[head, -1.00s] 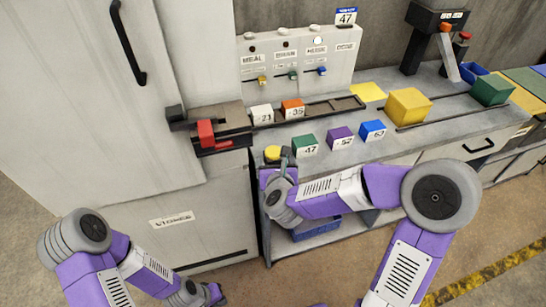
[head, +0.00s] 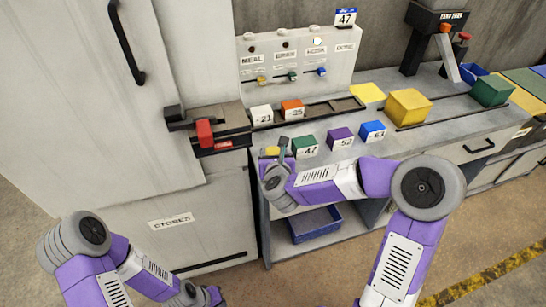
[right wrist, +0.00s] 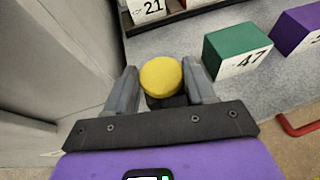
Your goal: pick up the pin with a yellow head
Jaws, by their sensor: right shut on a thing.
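A pin with a round yellow head (right wrist: 161,77) is between the fingers of my right gripper (right wrist: 161,88) in the right wrist view. The fingers are shut on it, one on each side. The head view shows the yellow head (head: 270,151) partly covered by my right gripper (head: 281,150), at the left front end of the grey bench. The pin's lower part is hidden. My left gripper (head: 212,295) is low at the bottom of the head view, far from the pin, and its fingers cannot be made out.
A green block (head: 305,147), a purple block (head: 340,139) and a blue block (head: 372,131) stand right of the pin. A white block (head: 262,115) and an orange block (head: 292,109) are behind. A red handle (head: 205,133) is left. A blue bin (head: 315,225) is below.

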